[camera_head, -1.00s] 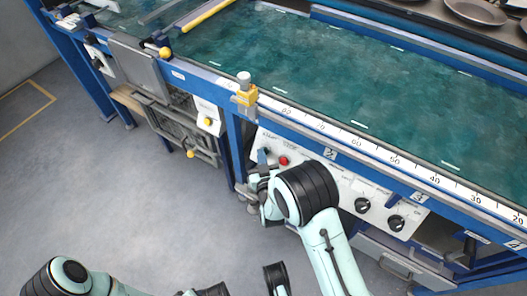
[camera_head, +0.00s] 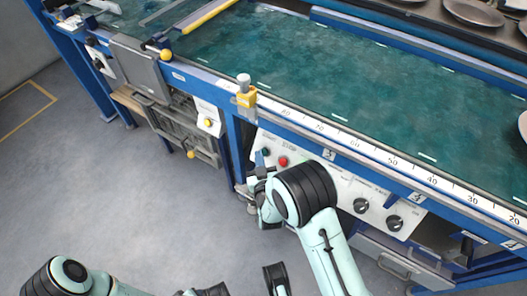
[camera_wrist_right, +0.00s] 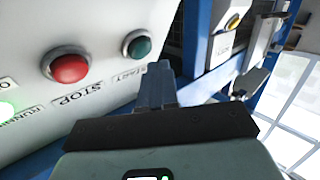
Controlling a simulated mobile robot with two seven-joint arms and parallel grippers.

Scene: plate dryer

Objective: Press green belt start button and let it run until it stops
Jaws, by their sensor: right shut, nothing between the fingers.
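The green start button (camera_wrist_right: 137,46) sits on the white control panel (camera_head: 340,184), right of the red stop button (camera_wrist_right: 70,66) in the right wrist view. A green lamp (camera_wrist_right: 6,110) by the word "RUNNING" glows at that view's left edge. In the head view the green button (camera_head: 266,152) is left of the red one (camera_head: 283,161). My right gripper (camera_wrist_right: 158,72) is shut and empty, its blue fingertips near the green button but apart from it. The green belt (camera_head: 330,75) lies above the panel.
A plate (camera_head: 523,126) is partly in view on the belt at the right edge. Several dark plates (camera_head: 475,12) lie on a shelf behind. Black knobs (camera_head: 361,205) sit right of my right wrist. The floor at the left is clear.

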